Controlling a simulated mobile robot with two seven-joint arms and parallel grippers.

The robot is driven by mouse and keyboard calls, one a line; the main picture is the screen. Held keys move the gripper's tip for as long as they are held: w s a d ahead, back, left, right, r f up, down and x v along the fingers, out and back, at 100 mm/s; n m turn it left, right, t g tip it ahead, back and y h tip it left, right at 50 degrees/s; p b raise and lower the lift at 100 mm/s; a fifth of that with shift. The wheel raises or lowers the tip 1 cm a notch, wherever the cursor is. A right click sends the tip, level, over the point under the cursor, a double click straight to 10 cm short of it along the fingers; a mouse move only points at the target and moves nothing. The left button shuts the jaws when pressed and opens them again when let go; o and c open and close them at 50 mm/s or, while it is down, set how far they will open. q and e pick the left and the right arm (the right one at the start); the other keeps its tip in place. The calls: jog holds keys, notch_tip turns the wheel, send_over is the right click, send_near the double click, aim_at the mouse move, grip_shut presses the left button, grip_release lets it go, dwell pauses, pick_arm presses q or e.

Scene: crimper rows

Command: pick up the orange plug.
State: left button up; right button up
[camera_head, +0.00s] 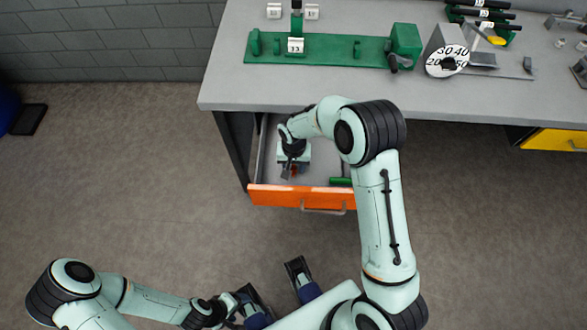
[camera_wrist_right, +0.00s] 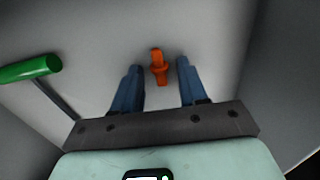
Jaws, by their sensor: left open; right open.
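The orange plug (camera_wrist_right: 159,66) lies on the drawer floor in the right wrist view. My right gripper (camera_wrist_right: 160,80) is open, with one blue finger on each side of the plug and a gap to both. Whether the fingertips are level with the plug or above it, I cannot tell. In the head view my right gripper (camera_head: 290,170) reaches down into the open drawer, and the arm and hand hide most of the plug. My left gripper (camera_head: 277,283) is open and empty near the bottom of the head view, away from the drawer.
The orange-fronted drawer (camera_head: 268,196) is pulled out below the grey bench (camera_head: 235,93). A green-handled tool (camera_wrist_right: 30,68) lies in the drawer left of the plug in the wrist view. Drawer walls stand close on both sides. A green fixture (camera_head: 335,50) stands on the bench.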

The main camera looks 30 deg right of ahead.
grip_shut()
dwell(0.3)
